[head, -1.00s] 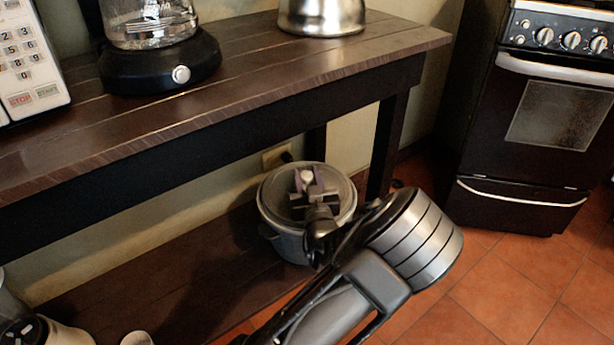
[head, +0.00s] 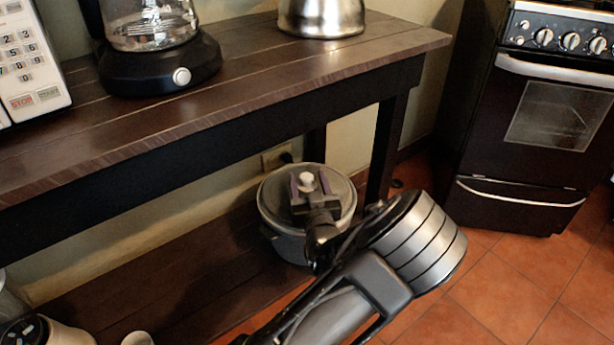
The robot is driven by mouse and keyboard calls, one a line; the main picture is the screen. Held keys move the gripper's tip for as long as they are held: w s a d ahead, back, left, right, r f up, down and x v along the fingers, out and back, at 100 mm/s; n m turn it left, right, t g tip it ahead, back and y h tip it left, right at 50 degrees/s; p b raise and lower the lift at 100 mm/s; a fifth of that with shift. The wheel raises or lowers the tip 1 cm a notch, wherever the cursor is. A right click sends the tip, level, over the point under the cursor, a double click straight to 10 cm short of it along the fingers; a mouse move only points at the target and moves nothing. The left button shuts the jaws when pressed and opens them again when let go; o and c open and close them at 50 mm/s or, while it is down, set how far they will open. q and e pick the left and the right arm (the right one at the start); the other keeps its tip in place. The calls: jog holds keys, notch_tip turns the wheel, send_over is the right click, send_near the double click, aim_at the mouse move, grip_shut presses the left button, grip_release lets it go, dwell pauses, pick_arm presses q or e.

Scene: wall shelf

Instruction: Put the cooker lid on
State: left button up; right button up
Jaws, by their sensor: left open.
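The cooker (head: 290,248) is a grey pot standing on the lower shelf, near the table's right leg. Its round grey lid (head: 338,190) lies on top, with a pale knob (head: 306,179) at the middle. I cannot tell whether the lid is fully seated. My left gripper (head: 309,184) is open over the lid, with its dark, purple-edged fingers to either side of the knob. I cannot tell whether they touch it. The gripper and wrist hide part of the lid and the pot's front. My right gripper is not in view.
The upper tabletop (head: 240,75) overhangs behind, carrying a coffee maker (head: 160,65), a metal kettle (head: 322,15) and a microwave (head: 30,65). A table leg (head: 385,150) stands close right of the cooker. A stove (head: 545,120) is at right. The lower shelf's middle (head: 180,275) is clear.

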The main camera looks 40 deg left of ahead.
pick_arm(q)
jog(key=p+v, duration=0.1)
jog(key=v, duration=0.5)
jog(key=shift+s+d+r, duration=0.1)
jog(key=shift+d+r, duration=0.05)
dwell(0.7)
